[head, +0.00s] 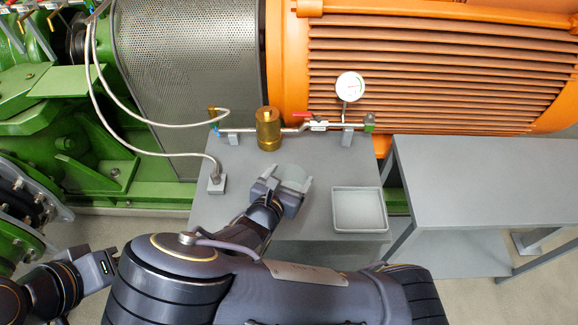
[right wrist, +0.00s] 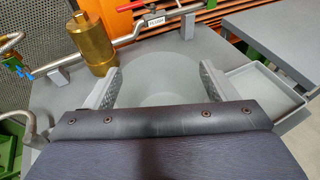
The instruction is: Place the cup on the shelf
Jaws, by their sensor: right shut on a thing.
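The cup (head: 294,175) is pale grey-green and sits between the fingers of my right gripper (head: 283,186), above or on the grey bench (head: 240,160); I cannot tell if it touches the top. In the right wrist view the cup (right wrist: 160,80) shows as a pale round shape between both fingers (right wrist: 158,88), its near part hidden by my gripper body. A grey two-level stand (head: 490,170) on the right has an upper top and a lower shelf (head: 455,250). My left gripper (head: 103,262) is at the lower left, away from the bench, its fingers unclear.
A square grey tray (head: 359,190) lies on the bench right of the cup. A brass cylinder (head: 268,130), a pipe with a red-handled valve (head: 318,124) and a round gauge (head: 350,86) line the bench's back. The stand's upper top is clear.

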